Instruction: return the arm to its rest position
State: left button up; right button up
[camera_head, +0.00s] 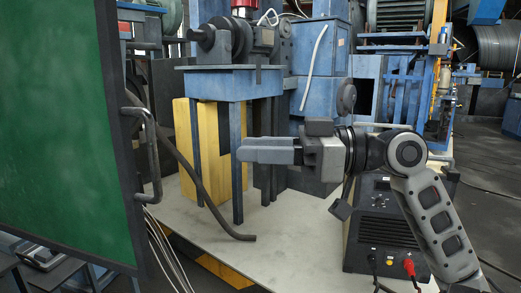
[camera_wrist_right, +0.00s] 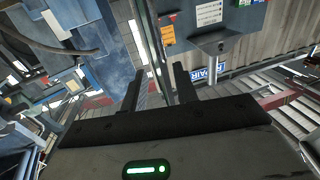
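My right arm (camera_head: 435,215) comes in from the lower right and bends at a joint. Its right gripper (camera_head: 268,151) points left, in mid-air in front of the blue stand. In the right wrist view, the two dark fingers of the right gripper (camera_wrist_right: 160,88) stand apart with a clear gap and nothing between them. In the head view the fingers overlap, so the gap is hard to see there. My left arm and gripper are not in view.
A green board with a dark frame (camera_head: 60,130) fills the left side. A blue stand (camera_head: 228,84) carries machinery, with a yellow block (camera_head: 212,150) behind its legs. A black power unit (camera_head: 385,235) stands below my right arm.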

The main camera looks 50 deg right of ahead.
dwell(0.3)
jog(key=w+d+f+m+h, duration=0.2)
jog(key=w+f+m+h, duration=0.3)
jog(key=f, duration=0.6)
notch_tip(320, 180, down, 18)
jog(key=w+a+m+g+h+p, duration=0.1)
jog(key=w+a+m+h, duration=0.1)
jog(key=s+a+f+g, duration=0.1)
jog(key=s+a+f, duration=0.4)
jog(key=a+f, duration=0.2)
jog(key=s+a+f+n+g+p, duration=0.1)
jog(key=s+a+f, duration=0.4)
jog(key=a+f, duration=0.3)
jog(key=a, duration=0.3)
jog(key=shift+h, duration=0.4)
